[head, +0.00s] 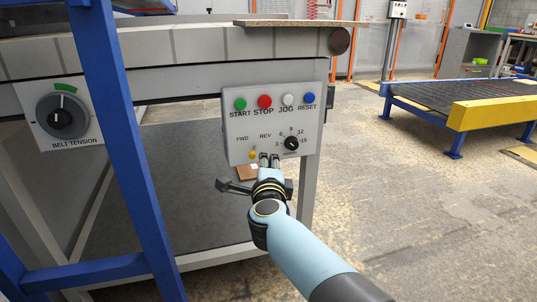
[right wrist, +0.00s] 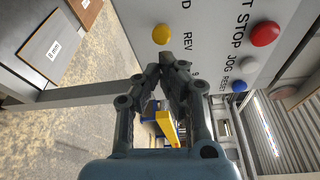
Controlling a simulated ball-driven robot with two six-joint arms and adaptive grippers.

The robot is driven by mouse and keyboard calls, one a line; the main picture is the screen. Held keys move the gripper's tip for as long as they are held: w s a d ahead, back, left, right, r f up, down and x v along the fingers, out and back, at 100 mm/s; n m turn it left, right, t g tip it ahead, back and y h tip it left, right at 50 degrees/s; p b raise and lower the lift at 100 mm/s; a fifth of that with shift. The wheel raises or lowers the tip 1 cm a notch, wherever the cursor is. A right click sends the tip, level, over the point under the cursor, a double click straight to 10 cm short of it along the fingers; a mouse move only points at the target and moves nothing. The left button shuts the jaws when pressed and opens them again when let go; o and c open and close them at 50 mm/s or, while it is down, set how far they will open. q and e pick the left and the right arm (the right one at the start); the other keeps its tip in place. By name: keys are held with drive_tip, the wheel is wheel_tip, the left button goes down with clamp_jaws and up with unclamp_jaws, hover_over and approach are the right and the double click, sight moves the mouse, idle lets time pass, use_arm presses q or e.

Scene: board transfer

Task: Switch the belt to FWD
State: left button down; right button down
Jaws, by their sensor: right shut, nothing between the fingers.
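The grey control panel (head: 236,125) hangs on the conveyor's side, with FWD and REV lettering. A small yellow selector (head: 253,154) sits at the panel's lower left, below that lettering; I cannot tell which way it points. My right gripper (head: 269,158) is shut and empty in front of the panel's lower edge, just right of the selector. In the right wrist view the yellow selector (right wrist: 162,34) shows round, just beyond the shut fingertips (right wrist: 168,62), with a visible gap in the picture. I cannot tell whether the fingers touch the panel. My left gripper is not in view.
Green START (head: 240,104), red STOP (head: 264,101), white JOG (head: 288,99) and blue RESET (head: 310,99) buttons line the panel's top. A black speed dial (head: 292,143) is close right of the gripper. A blue frame post (head: 120,130) stands left. A board (head: 300,22) lies on the belt.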

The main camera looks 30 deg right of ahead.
wheel_tip(320, 180, up, 10)
drive_tip(key=shift+f, duration=0.15)
idle(0.6)
